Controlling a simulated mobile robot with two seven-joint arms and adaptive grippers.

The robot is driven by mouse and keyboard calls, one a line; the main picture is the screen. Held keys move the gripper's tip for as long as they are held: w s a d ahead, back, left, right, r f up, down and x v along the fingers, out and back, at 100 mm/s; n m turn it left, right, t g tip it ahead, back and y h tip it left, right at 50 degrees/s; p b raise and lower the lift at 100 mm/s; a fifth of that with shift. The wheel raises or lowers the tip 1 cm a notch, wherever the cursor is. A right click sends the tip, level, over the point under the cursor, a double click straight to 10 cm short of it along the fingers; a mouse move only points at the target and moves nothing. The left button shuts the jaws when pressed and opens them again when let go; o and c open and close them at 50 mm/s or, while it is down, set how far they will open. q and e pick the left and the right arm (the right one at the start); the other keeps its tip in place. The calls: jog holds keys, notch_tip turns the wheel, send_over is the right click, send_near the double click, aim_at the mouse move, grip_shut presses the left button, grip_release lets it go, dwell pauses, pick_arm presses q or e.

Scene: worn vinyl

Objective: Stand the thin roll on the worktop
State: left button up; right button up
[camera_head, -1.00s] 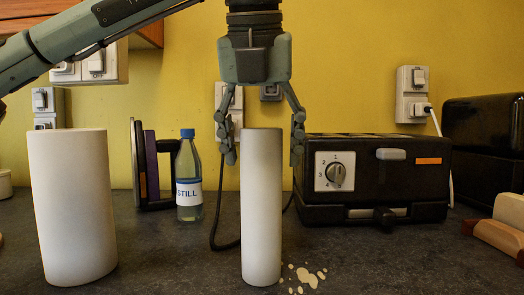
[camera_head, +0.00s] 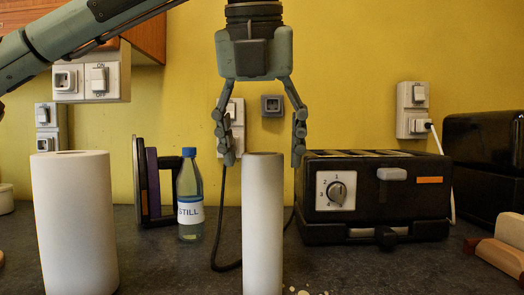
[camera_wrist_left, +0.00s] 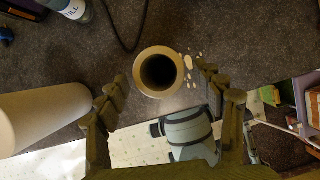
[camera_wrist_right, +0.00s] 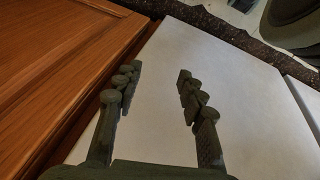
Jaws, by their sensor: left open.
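The thin roll (camera_head: 263,225), a tall pale tube, stands upright on the dark worktop (camera_head: 160,265) in the head view; its base runs off the bottom edge. From above, the left wrist view shows its round hollow end (camera_wrist_left: 140,82). My left gripper (camera_head: 263,160) points down with its fingers open, one on each side of the roll's top end, with gaps visible. The fingertips are about level with the rim in the picture. My right gripper (camera_wrist_right: 157,80) shows only in its own wrist view, fingers apart, with nothing between them.
A thick white roll (camera_head: 75,225) stands at the left. Behind are a bottle (camera_head: 189,195), an upright dark appliance (camera_head: 150,185) and a black toaster (camera_head: 375,195). Pale spots (camera_head: 300,291) lie beside the thin roll. A wooden cabinet (camera_wrist_right: 55,60) is near my right gripper.

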pick_arm(q)
jog(key=shift+s+r, duration=0.3)
jog(key=shift+r, duration=0.3)
jog(key=v, duration=1.2)
